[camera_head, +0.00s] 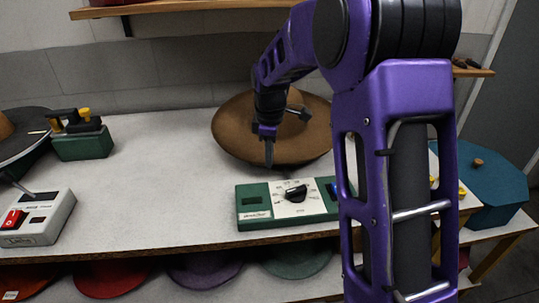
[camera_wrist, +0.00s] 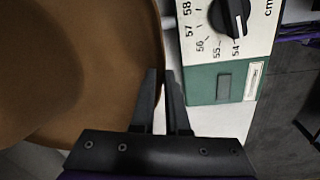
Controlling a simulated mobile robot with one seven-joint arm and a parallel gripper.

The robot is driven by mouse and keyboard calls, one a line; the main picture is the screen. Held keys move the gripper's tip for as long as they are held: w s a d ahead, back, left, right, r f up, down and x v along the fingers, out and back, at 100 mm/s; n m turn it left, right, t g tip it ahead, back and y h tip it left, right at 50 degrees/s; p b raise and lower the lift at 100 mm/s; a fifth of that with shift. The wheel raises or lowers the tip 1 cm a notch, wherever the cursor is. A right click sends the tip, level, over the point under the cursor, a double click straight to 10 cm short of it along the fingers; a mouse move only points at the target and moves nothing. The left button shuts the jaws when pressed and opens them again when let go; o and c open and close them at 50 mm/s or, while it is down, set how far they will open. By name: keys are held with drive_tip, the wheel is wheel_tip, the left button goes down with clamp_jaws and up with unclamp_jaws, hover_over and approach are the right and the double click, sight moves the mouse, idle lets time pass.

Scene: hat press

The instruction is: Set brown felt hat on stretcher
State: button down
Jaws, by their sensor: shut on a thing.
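The brown felt hat (camera_head: 228,128) is at the back middle of the worktable, its wide brim partly behind my arm. It fills the left of the wrist view (camera_wrist: 75,70). My gripper (camera_head: 269,163) points down at the hat's near brim and is shut on it; in the wrist view the brim's edge runs in between the fingers (camera_wrist: 161,76). A green and white box with a black dial (camera_head: 290,203) sits just in front of the hat; its scale reads in cm (camera_wrist: 225,60). I cannot tell whether this box belongs to the stretcher or whether the hat rests on anything.
A white box with a red switch (camera_head: 38,215) stands front left. Behind it are a green device with yellow knobs (camera_head: 82,140) and a dark round brim (camera_head: 30,140). A teal octagonal lidded box (camera_head: 485,185) is at right. The table's left middle (camera_head: 150,180) is clear.

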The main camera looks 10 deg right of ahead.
drive_tip(key=shift+f+b, duration=0.3)
drive_tip(key=shift+f, duration=0.25)
drive_tip(key=c, duration=0.8)
unclamp_jaws()
drive_tip(key=shift+c, duration=0.2)
